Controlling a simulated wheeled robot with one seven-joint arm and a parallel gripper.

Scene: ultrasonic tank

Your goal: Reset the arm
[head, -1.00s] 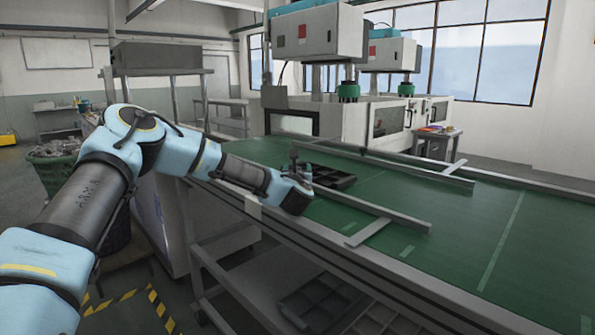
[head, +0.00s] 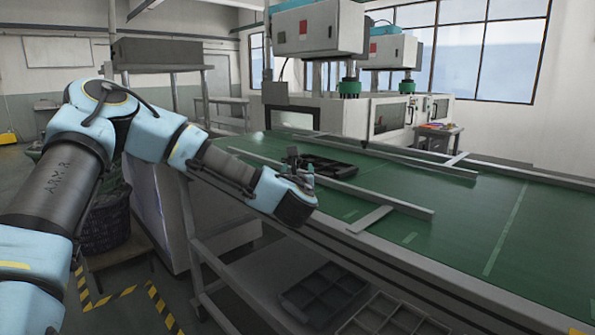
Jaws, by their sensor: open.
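My arm, light blue and dark grey, reaches from the lower left toward the green conveyor in the head view. My gripper (head: 305,178) is at its end, near the conveyor's near side rail. It is small in the picture and partly hidden by the wrist. I see nothing held in it. A black compartment tray (head: 330,166) lies on the belt just behind the gripper. Its near part is hidden by the arm and the rail.
The green conveyor (head: 460,215) has metal guide rails (head: 410,207) on it and is clear to the right. Compartment trays (head: 335,290) lie on the shelf below. Machines (head: 345,110) stand behind. A dark basket (head: 105,220) is on the left under my arm.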

